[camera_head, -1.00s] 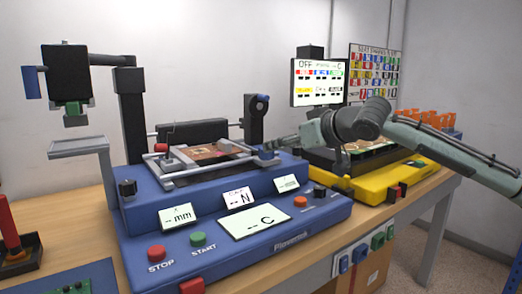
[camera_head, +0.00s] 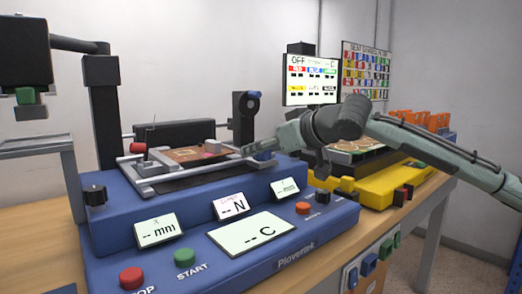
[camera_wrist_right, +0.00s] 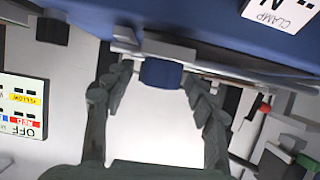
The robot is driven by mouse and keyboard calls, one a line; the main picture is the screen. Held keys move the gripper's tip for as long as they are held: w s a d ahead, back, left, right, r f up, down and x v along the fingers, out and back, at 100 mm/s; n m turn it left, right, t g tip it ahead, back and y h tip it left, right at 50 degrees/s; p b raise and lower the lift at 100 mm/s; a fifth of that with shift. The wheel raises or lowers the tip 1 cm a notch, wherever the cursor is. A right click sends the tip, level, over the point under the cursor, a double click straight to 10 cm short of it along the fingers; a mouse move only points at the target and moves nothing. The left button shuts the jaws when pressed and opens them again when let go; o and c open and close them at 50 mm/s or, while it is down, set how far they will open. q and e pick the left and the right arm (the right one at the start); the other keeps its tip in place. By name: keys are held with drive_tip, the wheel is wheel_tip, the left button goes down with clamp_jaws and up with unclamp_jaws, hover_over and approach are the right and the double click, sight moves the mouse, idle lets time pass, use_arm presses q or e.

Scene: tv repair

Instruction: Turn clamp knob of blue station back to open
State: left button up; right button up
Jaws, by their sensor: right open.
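The blue station (camera_head: 225,262) stands on the bench, with its panel of white displays and buttons facing me. Its clamp knob (camera_wrist_right: 160,73) is a short blue cylinder on a grey bracket in the right wrist view. My right gripper (camera_wrist_right: 158,80) is open, with one finger on each side of the knob and a gap on both sides. In the head view the right gripper (camera_head: 258,148) is at the right end of the station's clamp frame and largely hides the knob. My left gripper is not in view.
A yellow station (camera_head: 402,188) stands to the right, under my right arm. A monitor (camera_head: 311,79) stands behind it. A red knob (camera_head: 138,147) sits on the frame's left side, near a circuit board (camera_head: 190,155). A black post (camera_head: 243,118) rises behind the frame.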

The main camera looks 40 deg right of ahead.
drive_tip(key=shift+c, duration=0.2)
drive_tip(key=c, duration=1.1)
drive_tip(key=shift+c, duration=0.2)
